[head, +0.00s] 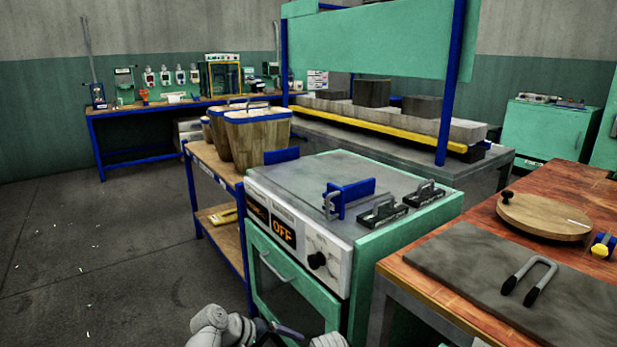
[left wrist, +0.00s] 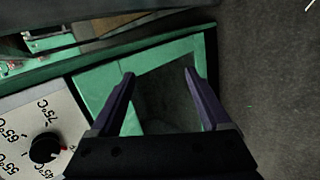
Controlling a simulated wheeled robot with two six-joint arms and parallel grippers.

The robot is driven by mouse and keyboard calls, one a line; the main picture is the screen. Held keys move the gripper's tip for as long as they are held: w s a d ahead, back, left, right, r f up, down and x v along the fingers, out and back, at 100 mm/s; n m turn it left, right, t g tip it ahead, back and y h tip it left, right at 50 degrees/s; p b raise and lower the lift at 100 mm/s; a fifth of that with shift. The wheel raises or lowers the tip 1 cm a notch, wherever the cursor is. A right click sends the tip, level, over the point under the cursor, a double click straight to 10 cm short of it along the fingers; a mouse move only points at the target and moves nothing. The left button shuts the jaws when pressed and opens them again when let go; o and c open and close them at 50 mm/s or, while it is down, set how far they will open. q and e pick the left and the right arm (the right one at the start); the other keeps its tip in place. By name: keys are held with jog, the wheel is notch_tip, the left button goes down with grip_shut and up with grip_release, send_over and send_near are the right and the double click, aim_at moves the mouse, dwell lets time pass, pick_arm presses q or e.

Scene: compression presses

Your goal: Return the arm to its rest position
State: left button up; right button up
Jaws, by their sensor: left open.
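My left arm comes in at the bottom of the head view, with its gripper (head: 288,330) low in front of the green oven (head: 405,228). In the left wrist view the two purple fingers of my left gripper (left wrist: 157,85) are spread apart with nothing between them. Behind them is the oven's green-framed dark door window (left wrist: 165,90). The oven's dial (left wrist: 45,148) with temperature marks shows at the lower left. In the head view the oven's display (head: 283,232) reads OFF and its door is shut. My right gripper is not in view.
A blue clamp-like piece (head: 352,195) and two dark handled molds (head: 383,212) sit on the oven top. A wooden table (head: 560,230) with a grey mat and a U-shaped handle stands right. A shelf with wooden buckets (head: 257,137) stands behind left. The left floor is open.

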pick_arm(q)
jog(key=s+a+f+m+g+y, duration=0.3)
jog(key=s+a+f+m+y, duration=0.2)
jog(key=s+a+f+y, duration=0.4)
jog(key=s+d+r+m+g+p, duration=0.15)
jog(key=s+d+r+m, duration=0.25)
jog(key=d, duration=0.4)
notch_tip(320, 180, up, 38)
jog(key=d+p, duration=0.1)
jog(key=p, duration=3.7)
jog(key=shift+s, duration=0.3)
jog(key=shift+c, duration=0.2)
